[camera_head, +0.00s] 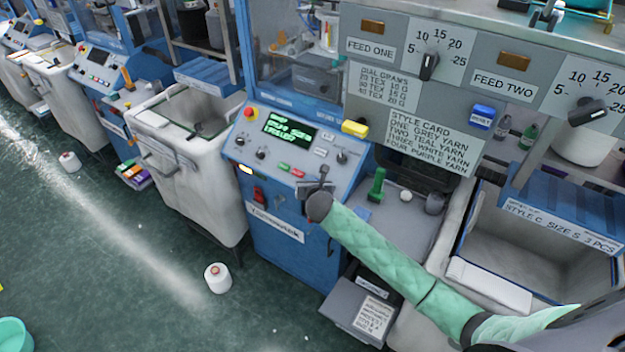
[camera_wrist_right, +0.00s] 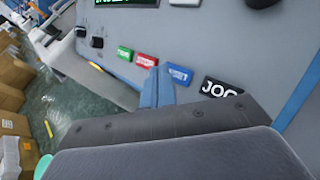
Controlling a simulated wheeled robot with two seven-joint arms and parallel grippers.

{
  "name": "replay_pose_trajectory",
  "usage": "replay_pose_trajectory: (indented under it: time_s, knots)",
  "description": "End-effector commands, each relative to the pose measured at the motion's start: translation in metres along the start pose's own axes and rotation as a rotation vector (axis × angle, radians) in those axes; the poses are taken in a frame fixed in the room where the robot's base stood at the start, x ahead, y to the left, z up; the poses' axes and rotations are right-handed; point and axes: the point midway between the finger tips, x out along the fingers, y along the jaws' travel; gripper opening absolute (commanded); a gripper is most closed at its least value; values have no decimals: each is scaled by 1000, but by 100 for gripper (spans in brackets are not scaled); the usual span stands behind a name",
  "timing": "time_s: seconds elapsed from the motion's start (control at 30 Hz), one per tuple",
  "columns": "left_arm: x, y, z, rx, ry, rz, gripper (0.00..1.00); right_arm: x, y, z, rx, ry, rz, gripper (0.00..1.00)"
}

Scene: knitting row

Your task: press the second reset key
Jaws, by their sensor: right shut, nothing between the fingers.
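The near machine's sloped control panel (camera_head: 260,165) holds a green key (camera_head: 284,166) and a red key (camera_head: 298,173). In the right wrist view a row shows the green key (camera_wrist_right: 125,53), the red STOP key (camera_wrist_right: 147,60), a blue key (camera_wrist_right: 180,75) that looks marked RESET, and a black JOG key (camera_wrist_right: 221,92). My right gripper (camera_head: 324,172) is shut and empty at the panel's lower right edge. Its fingertips (camera_wrist_right: 158,78) show just beside the blue key; I cannot tell whether they touch it. My left gripper is not in view.
The panel also has a lit green display (camera_head: 290,133), a red emergency button (camera_head: 250,112) and dark knobs. A white bin (camera_head: 190,165) stands to the left. A yarn cone (camera_head: 217,278) stands on the open floor.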

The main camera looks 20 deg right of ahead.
Motion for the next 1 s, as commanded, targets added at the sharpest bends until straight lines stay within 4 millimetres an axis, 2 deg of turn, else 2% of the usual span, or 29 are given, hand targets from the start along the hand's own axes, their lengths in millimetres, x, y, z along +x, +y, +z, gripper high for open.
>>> replay_pose_trajectory:
  time_s: [0.27, 0.6, 1.0]
  knots:
    - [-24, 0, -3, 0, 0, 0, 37, -17, 11, 15, -1, 0, 0, 0]
    - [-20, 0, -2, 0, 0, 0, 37, -32, 23, 24, 0, -1, 1, 0]
    - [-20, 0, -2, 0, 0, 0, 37, -32, 23, 24, 0, 0, 0, 0]
